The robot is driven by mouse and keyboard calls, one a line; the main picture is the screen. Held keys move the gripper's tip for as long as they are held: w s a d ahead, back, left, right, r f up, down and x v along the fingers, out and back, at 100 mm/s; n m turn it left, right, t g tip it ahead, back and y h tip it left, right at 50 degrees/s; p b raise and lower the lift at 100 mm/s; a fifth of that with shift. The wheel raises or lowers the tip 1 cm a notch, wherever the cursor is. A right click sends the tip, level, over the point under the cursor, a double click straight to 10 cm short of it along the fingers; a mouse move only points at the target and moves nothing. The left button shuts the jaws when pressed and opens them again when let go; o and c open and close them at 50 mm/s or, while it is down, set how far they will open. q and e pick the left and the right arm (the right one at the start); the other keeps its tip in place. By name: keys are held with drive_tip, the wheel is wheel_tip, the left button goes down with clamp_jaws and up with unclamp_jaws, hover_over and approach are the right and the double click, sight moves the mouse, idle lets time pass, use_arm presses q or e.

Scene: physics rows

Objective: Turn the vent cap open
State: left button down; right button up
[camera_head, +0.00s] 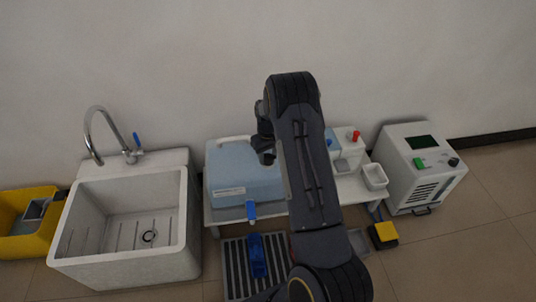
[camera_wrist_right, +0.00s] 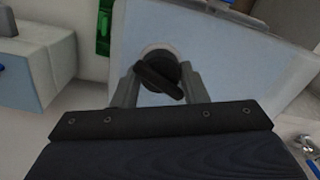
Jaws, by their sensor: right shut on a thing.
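A light blue container (camera_head: 235,172) with a white top handle and a blue spigot (camera_head: 251,211) stands on a low white table. In the right wrist view, the dark vent cap (camera_wrist_right: 160,76) sits on the container's pale blue top (camera_wrist_right: 215,50) inside a light ring. Its raised bar lies slanted, from upper left to lower right. My right gripper (camera_wrist_right: 158,84) is shut on the cap, one finger on each side. In the head view my right gripper (camera_head: 264,140) is at the container's upper right, and my arm hides the cap. My left gripper is not in view.
A white sink (camera_head: 125,255) with a tap stands left. A blue item (camera_head: 257,257) lies on a striped grate (camera_head: 234,270) in front of the table. Right are a red-knobbed box (camera_head: 352,137), a white cup (camera_head: 375,176) and a white machine (camera_head: 407,165). A yellow bin (camera_head: 20,245) is far left.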

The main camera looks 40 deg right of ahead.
sight(268, 154)
drive_tip(key=m+p, duration=0.1)
drive_tip(key=m, duration=0.5)
drive_tip(key=shift+r, duration=0.1)
drive_tip(key=m+p, duration=0.1)
drive_tip(key=m, duration=0.5)
drive_tip(key=shift+m, duration=0.3)
idle(0.3)
drive_tip(key=o, duration=1)
drive_tip(key=shift+c, duration=0.2)
wheel_tip(268, 154, up, 7)
drive_tip(key=shift+f+p, duration=0.1)
drive_tip(key=shift+p, duration=0.8)
drive_tip(key=shift+r, duration=0.45)
